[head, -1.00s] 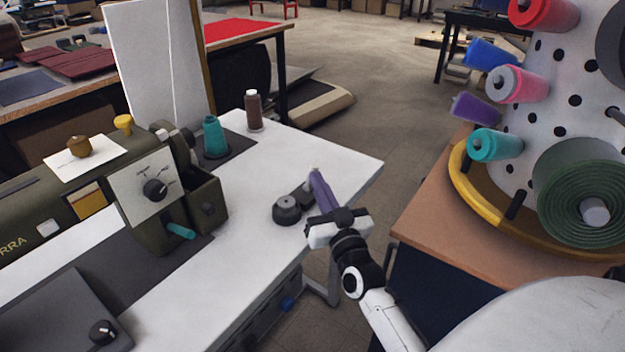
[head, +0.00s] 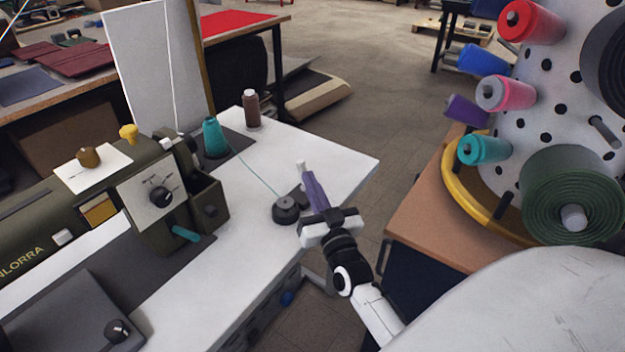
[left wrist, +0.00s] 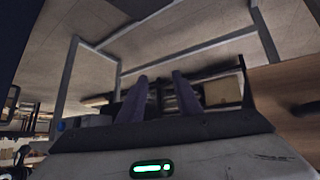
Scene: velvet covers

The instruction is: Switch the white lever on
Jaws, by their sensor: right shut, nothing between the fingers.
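The white lever (head: 301,166) shows as a short pale tip just beyond my right gripper's fingertips. It stands by a small black unit with a round knob (head: 286,208) on the white table. My right gripper (head: 307,177) has its purple fingers shut together with nothing between them. The fingertips overlap the lower part of the lever in the head view; I cannot tell whether they touch it. My left gripper is outside the head view. In the left wrist view its two purple fingers (left wrist: 158,85) stand apart and empty.
The white table (head: 335,165) carries a green sewing machine (head: 120,195) at left, a teal thread cone (head: 212,138) and a brown cone (head: 251,110). A spool stand with a yellow rim (head: 465,195) stands at right. The table's right part is mostly clear.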

